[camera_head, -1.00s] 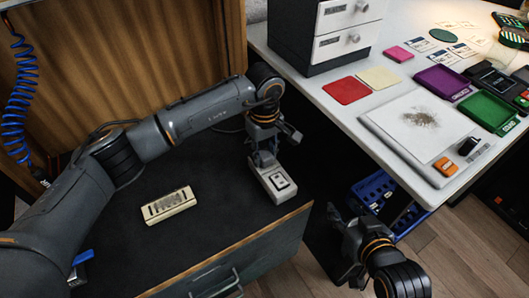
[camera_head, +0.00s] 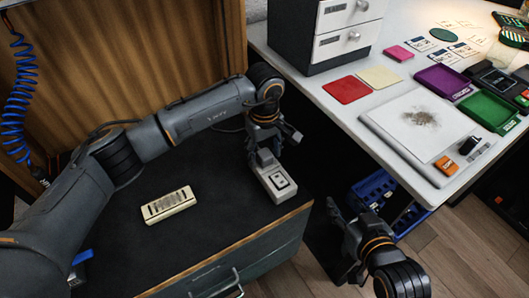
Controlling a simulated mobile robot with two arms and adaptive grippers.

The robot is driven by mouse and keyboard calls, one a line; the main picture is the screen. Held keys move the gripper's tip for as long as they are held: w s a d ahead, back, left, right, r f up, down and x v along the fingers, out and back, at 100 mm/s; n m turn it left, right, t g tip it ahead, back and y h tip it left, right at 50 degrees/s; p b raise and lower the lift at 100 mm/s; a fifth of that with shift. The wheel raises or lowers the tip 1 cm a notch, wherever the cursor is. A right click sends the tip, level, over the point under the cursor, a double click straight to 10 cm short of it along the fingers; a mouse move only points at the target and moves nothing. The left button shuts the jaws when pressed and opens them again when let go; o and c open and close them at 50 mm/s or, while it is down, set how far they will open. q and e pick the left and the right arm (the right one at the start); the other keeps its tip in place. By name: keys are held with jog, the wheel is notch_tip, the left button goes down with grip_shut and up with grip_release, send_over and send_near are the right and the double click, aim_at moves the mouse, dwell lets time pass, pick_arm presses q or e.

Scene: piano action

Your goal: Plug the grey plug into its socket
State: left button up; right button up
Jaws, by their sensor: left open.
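A cream-white socket block (camera_head: 279,184) with a black-framed outlet on its near half stands on the dark bench top. A small grey piece, seemingly the grey plug (camera_head: 266,158), sits at the far end of the block; I cannot tell how deep it is. My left gripper (camera_head: 264,146) is open, just above and around the grey piece, and partly hides it. My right gripper (camera_head: 338,242) hangs empty beyond the bench's right edge, its fingers spread.
A cream slotted block (camera_head: 169,205) lies on the bench left of the socket. A white table (camera_head: 330,98) with a drawer unit (camera_head: 338,38), trays and cards stands at the right. A blue crate (camera_head: 374,188) is below it. Bench top between the blocks is clear.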

pick_arm(q)
jog(key=shift+r, duration=0.2)
notch_tip(320, 180, up, 12)
jog(key=shift+f, duration=0.15)
dwell(0.5)
